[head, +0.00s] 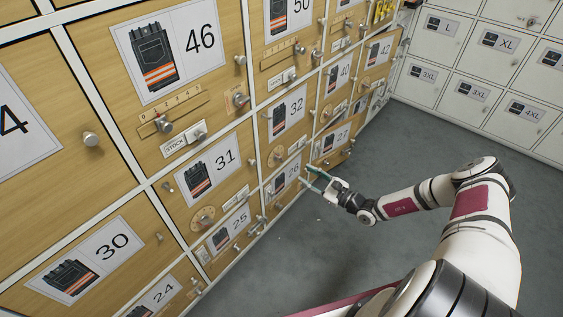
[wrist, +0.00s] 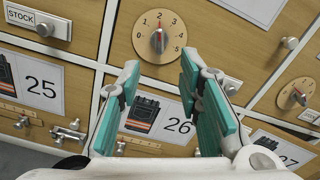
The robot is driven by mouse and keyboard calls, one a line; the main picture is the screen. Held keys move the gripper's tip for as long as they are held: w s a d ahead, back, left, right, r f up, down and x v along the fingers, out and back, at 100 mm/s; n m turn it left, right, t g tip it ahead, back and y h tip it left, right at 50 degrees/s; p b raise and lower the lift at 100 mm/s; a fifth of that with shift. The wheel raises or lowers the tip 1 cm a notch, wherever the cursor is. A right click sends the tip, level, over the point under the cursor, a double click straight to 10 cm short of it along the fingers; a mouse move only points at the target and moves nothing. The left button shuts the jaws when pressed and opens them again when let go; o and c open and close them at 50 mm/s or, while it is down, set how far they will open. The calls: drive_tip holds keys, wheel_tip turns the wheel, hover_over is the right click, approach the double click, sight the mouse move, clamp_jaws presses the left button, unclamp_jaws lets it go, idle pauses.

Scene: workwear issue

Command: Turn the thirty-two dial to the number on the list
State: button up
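The thirty-two dial (wrist: 158,42) is a round tan disc with a silver knob, numbered 0 to 5, on the wooden front above the 26 label. Its red mark points up, close to the 2. In the head view the 32 label (head: 289,111) shows a dark garment with orange stripes, and the dial (head: 278,155) is small below it. My gripper (wrist: 160,72) is open and empty, its two teal-padded fingers apart, just below and in front of the dial, not touching it. In the head view my gripper (head: 318,180) is near the lower fronts. I see no list.
A STOCK plate with a knob (wrist: 45,29) is left of the dial. Another dial (wrist: 296,94) is to the right. Small metal latches (wrist: 68,133) sit below label 25. Grey lockers (head: 480,60) stand at the far right. The grey floor (head: 400,145) between is clear.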

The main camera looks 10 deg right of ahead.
sight(282, 159)
drive_tip(key=b+x, duration=0.2)
drive_tip(key=x, duration=1)
drive_tip(key=shift+b, duration=0.3)
drive_tip(key=shift+c, duration=0.4)
clamp_jaws()
